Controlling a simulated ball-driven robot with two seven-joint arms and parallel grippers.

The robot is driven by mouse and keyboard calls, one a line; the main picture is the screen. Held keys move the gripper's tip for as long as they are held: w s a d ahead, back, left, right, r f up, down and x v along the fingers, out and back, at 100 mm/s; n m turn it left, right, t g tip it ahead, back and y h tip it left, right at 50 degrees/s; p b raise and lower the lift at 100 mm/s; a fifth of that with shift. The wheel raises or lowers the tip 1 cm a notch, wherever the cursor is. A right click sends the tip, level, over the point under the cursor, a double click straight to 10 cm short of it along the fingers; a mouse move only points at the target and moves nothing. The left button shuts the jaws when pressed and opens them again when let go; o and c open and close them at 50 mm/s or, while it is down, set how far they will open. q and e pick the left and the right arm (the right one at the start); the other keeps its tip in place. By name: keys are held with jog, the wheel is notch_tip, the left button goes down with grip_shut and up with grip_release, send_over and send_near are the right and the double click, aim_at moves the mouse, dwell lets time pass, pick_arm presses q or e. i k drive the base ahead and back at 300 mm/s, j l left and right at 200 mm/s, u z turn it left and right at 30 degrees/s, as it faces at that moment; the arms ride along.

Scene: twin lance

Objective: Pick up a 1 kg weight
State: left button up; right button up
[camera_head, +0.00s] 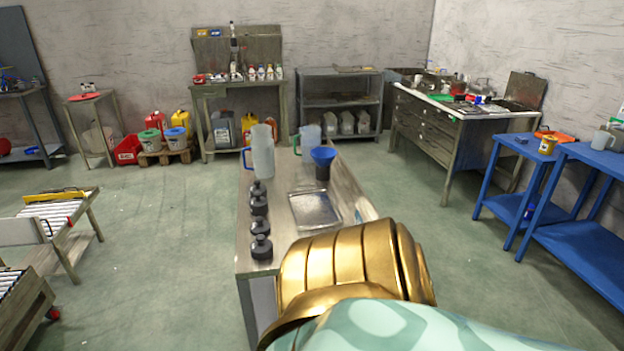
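Several dark knobbed weights stand in a row along the left edge of the metal table (283,240) in front of me. The nearest weight (262,247) is by the table's front left, with another weight (260,225) just behind it. Two more weights (259,205) stand farther back. I cannot read any mass marking on them. A gold and teal arm link of mine covers the front right of the table. Neither gripper shows in this view.
A square metal plate (315,209) lies right of the weights. Behind it are a blue funnel (322,156) on a dark container and a translucent jug (263,150). Blue tables (585,235) stand at the right. A roller conveyor (45,218) is at the left, with open floor between.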

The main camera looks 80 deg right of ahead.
aim_at(260, 248)
jog(key=z, duration=2.2)
